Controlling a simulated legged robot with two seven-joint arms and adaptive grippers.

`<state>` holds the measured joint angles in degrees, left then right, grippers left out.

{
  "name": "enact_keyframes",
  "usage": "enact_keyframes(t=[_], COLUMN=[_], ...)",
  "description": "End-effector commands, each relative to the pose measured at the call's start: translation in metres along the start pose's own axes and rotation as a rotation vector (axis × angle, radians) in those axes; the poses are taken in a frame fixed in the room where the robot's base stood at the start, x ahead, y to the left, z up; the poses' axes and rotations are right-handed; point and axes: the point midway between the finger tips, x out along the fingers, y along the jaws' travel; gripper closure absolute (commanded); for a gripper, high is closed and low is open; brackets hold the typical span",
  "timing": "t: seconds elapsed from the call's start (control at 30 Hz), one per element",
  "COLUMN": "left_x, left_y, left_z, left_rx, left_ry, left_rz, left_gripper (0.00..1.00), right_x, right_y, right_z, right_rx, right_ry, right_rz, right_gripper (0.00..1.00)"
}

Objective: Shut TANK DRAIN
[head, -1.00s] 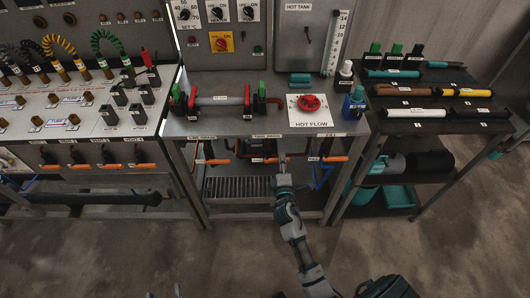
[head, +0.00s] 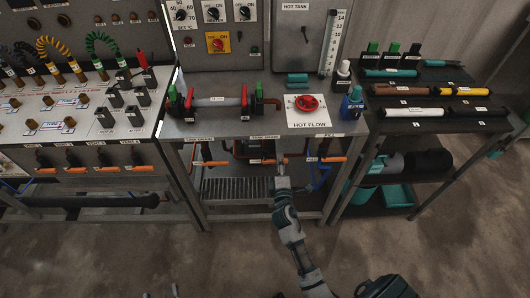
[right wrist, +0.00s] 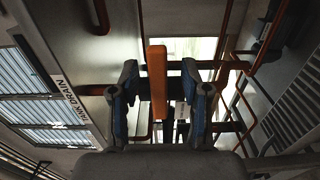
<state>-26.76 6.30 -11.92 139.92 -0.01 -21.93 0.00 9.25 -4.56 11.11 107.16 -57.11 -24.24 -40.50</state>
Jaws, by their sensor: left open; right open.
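The TANK DRAIN handle (head: 262,161) is an orange bar under the front edge of the middle bench. It lies level, along the bench front, below the TANK DRAIN label (head: 267,135). In the right wrist view the orange handle (right wrist: 157,82) stands between the two fingers of my right gripper (right wrist: 163,92). The fingers are apart, with a gap on each side of the handle. In the head view my right gripper (head: 281,170) reaches the handle from below and in front. Only small tips of my left gripper (head: 162,292) show at the bottom edge.
Similar orange handles sit to the left (head: 211,162) and right (head: 333,159). Red pipes run behind them. A red HOT FLOW wheel (head: 307,103) is on the bench top. A shelf rack (head: 440,140) stands at the right. The floor in front is clear.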

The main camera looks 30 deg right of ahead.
Motion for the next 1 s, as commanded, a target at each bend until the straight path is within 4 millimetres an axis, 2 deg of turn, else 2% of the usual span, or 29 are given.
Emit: enact_keyframes(t=[0.43,0.83,1.0], left_x=[-0.001,-0.001,-0.002], left_y=[0.0,-0.001,-0.001], left_z=[-0.002,0.001,0.0], left_rx=[0.0,0.002,0.002], left_ry=[0.0,-0.006,-0.003], left_rz=[-0.001,-0.002,-0.001], left_gripper=[0.3,0.3,0.3], right_x=[-0.057,-0.063,-0.062], right_y=[-0.001,0.001,0.018], right_z=[0.0,0.0,0.001], right_rx=[0.0,-0.001,0.0], right_ry=[0.0,-0.001,-0.002], right_rz=[-0.002,0.0,0.006], right_gripper=[0.53,0.53,0.53])
